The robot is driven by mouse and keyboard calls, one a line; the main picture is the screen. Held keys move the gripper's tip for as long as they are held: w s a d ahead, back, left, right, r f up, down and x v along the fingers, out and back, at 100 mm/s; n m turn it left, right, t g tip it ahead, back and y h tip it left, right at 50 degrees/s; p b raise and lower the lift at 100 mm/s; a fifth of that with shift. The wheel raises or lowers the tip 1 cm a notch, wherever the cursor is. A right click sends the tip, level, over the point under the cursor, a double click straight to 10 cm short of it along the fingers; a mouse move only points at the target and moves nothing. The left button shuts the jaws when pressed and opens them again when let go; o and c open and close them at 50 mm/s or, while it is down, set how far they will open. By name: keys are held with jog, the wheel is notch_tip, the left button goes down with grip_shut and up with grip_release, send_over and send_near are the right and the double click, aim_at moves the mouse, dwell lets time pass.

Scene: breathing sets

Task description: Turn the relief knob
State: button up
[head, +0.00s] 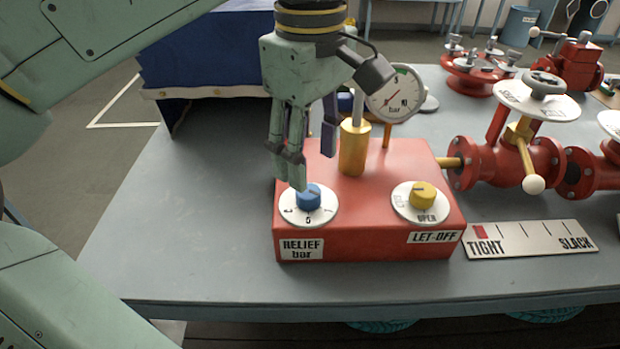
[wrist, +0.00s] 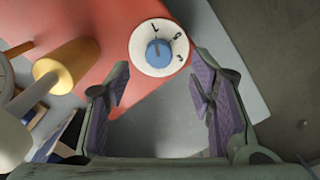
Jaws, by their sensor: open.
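The relief knob (head: 308,196) is a blue knob on a white numbered dial at the front left of a red box (head: 365,242). A plate marked "RELIEF bar" sits below it. In the wrist view the blue knob (wrist: 158,53) shows at the top centre, beyond the fingertips. My gripper (head: 300,150) points down above and just behind the knob in the head view. In the wrist view my gripper (wrist: 162,92) has its fingers spread wide with nothing between them. I see no contact with the knob.
A yellow let-off knob (head: 423,195) is on the right of the box. A brass post (head: 353,147) and a pressure gauge (head: 395,94) rise behind. A red valve (head: 505,165) and a TIGHT/SLACK plate (head: 530,240) lie to the right. The table left of the box is clear.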

aim_at(310, 191)
notch_tip(310, 191, down, 6)
jog(key=shift+w+r+b, duration=0.1)
jog(key=shift+b, duration=0.95)
jog(key=shift+c, duration=0.4)
jog(key=c, duration=1.1)
